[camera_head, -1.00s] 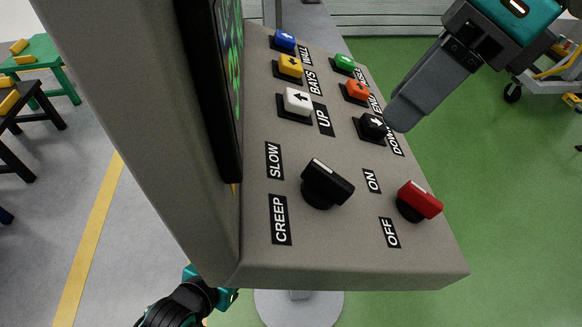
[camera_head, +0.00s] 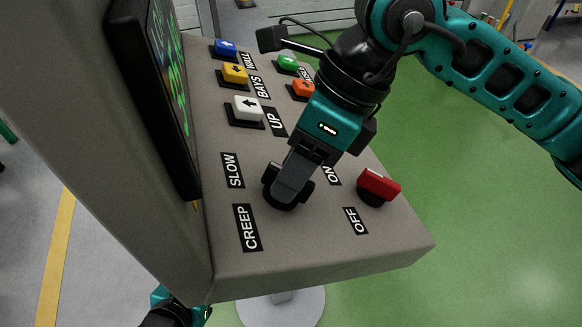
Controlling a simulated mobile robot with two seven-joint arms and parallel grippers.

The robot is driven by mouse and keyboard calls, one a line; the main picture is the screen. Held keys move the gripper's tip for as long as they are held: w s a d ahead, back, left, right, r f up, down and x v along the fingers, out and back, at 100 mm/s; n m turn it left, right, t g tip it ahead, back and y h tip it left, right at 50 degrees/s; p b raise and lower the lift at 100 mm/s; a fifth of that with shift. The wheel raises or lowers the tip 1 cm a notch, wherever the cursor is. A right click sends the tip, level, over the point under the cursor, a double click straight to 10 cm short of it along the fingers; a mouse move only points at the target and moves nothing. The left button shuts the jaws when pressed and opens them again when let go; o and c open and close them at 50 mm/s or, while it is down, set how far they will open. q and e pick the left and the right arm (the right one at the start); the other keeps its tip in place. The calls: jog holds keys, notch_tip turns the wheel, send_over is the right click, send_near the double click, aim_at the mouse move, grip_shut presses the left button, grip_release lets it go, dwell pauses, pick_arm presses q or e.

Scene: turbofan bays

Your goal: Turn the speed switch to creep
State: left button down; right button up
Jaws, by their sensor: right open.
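The speed switch (camera_head: 305,190) is a black rotary knob on the sloping grey panel, beside the SLOW label (camera_head: 232,170) and the CREEP label (camera_head: 247,228). My right gripper (camera_head: 287,190) is directly over the switch, pointing down, with its grey fingers at the knob. It is open. The fingers cover most of the knob and its pointer mark, so its setting is hidden, and I cannot tell whether the fingers touch it. Part of my left arm (camera_head: 172,305) shows at the bottom left below the panel; its fingers cannot be made out.
The red ON/OFF switch (camera_head: 377,187) stands close to the right of my gripper. The white UP button (camera_head: 247,107), yellow button (camera_head: 235,73), blue button (camera_head: 225,47), orange button (camera_head: 302,88) and green button (camera_head: 288,63) are higher up. A dark screen (camera_head: 155,95) rises at left.

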jog(key=shift+a+f, duration=0.25)
jog(key=shift+f, duration=0.25)
grip_shut()
